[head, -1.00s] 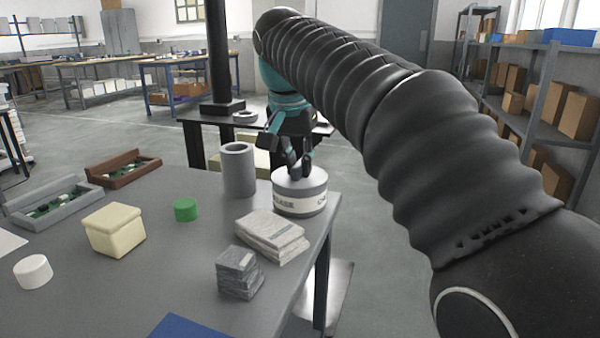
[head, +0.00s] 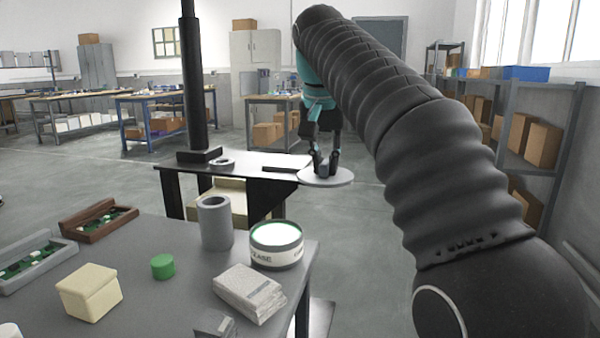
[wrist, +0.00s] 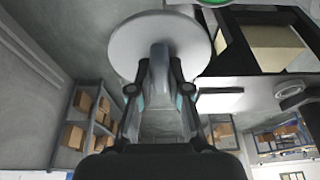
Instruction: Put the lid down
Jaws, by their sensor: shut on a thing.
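The lid (head: 340,180) is a flat pale grey disc with a knob. My gripper (head: 325,165) is shut on the knob and holds the lid in the air, to the right of the black side table's edge. The lid also shows in the wrist view (wrist: 190,50), with my gripper (wrist: 158,85) around its knob. The round tin (head: 277,250), with a white label, stands uncovered at the grey table's corner and shows a pale green inside. The lid is apart from the tin, farther back.
The grey table (head: 150,245) carries a grey cylinder (head: 215,222), a stack of packets (head: 248,292), a green cap (head: 163,266) and a cream box (head: 90,292).

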